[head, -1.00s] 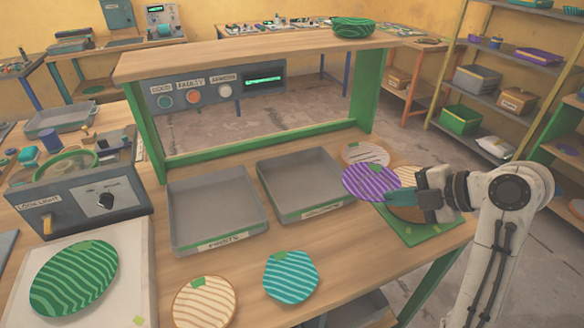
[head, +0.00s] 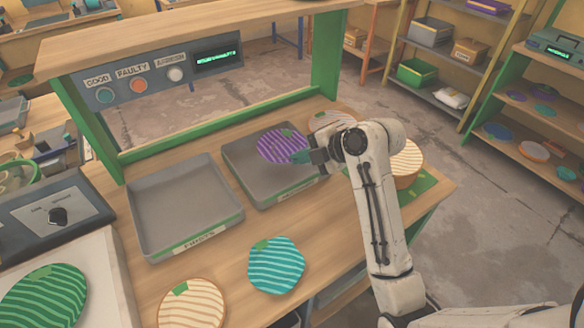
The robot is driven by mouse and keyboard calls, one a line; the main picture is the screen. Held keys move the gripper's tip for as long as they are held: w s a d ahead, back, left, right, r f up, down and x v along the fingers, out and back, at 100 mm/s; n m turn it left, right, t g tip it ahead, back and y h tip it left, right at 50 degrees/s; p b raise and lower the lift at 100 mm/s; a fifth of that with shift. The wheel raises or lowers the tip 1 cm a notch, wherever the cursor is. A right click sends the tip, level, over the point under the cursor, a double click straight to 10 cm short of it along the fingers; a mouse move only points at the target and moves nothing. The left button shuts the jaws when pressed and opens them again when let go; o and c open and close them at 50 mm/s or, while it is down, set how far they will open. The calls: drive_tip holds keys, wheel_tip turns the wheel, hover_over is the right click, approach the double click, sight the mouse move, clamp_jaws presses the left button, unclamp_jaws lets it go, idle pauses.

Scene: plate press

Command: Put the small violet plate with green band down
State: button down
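The small violet plate with a green band (head: 280,146) is round, with pale wavy stripes. My gripper (head: 301,157) is shut on its right edge and holds it above the right grey tray (head: 241,166). The plate looks clear of the tray floor, but its exact height is hard to tell. My arm and gripper hide part of that tray's right side and its front label.
An empty grey tray (head: 154,219) labelled faulty stands to the left. A teal plate (head: 276,266), a cream plate (head: 191,304) and a green plate (head: 42,299) lie in front. Behind my arm are a pale plate (head: 333,121) and a cream-topped stack (head: 407,158).

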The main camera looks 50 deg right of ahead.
sight(280, 174)
drive_tip(key=f, duration=0.1)
drive_tip(key=w+f, duration=0.2)
drive_tip(key=shift+w+a, duration=0.15)
drive_tip(key=shift+a, duration=0.1)
drive_tip(key=shift+f+p, duration=0.45)
drive_tip(key=shift+f, duration=1.05)
drive_tip(key=shift+f, duration=0.1)
drive_tip(key=shift+f, duration=0.15)
drive_tip(key=c, duration=1.7)
unclamp_jaws()
drive_tip(key=shift+o, duration=0.2)
drive_tip(key=shift+r, duration=0.2)
drive_tip(key=v, duration=1.2)
drive_tip(key=shift+b, duration=0.4)
